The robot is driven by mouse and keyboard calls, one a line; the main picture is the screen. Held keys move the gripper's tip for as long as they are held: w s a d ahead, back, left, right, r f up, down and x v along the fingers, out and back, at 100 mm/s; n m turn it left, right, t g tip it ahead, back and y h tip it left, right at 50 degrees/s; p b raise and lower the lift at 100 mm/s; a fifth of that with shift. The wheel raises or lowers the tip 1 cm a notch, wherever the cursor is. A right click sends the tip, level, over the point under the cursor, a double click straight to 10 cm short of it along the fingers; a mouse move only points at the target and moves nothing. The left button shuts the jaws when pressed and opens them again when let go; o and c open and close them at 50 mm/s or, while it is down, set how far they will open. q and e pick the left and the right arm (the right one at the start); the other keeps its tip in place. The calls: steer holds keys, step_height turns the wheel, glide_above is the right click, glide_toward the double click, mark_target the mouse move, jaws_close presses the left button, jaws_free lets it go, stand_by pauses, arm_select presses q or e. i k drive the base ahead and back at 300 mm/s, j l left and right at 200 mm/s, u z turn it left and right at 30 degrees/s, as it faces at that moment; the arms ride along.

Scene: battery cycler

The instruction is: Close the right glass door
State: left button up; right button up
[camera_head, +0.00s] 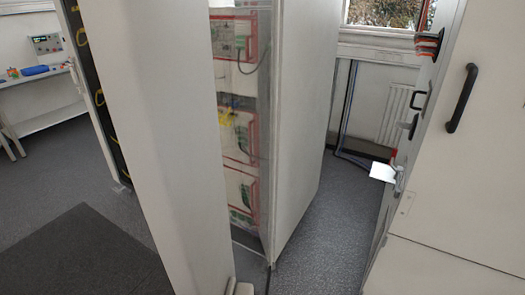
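A tall white cabinet stands in the middle of the head view, with a narrow glazed-looking front (264,150) facing left. Behind it are red-framed equipment modules (240,185) with green and yellow parts and cables. I cannot tell whether this pane is the right glass door, or how far it is open. A wide white panel (160,130) stands in front on the left and hides part of the cabinet front. Neither of my grippers can be made out in this view.

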mark_target(153, 59)
steer(key=l+u, duration=0.1)
steer(key=l, duration=0.6)
steer(key=k+l+u, duration=0.15)
steer(key=l, duration=0.5)
steer(key=l+u, duration=0.1)
steer(key=l, duration=0.6)
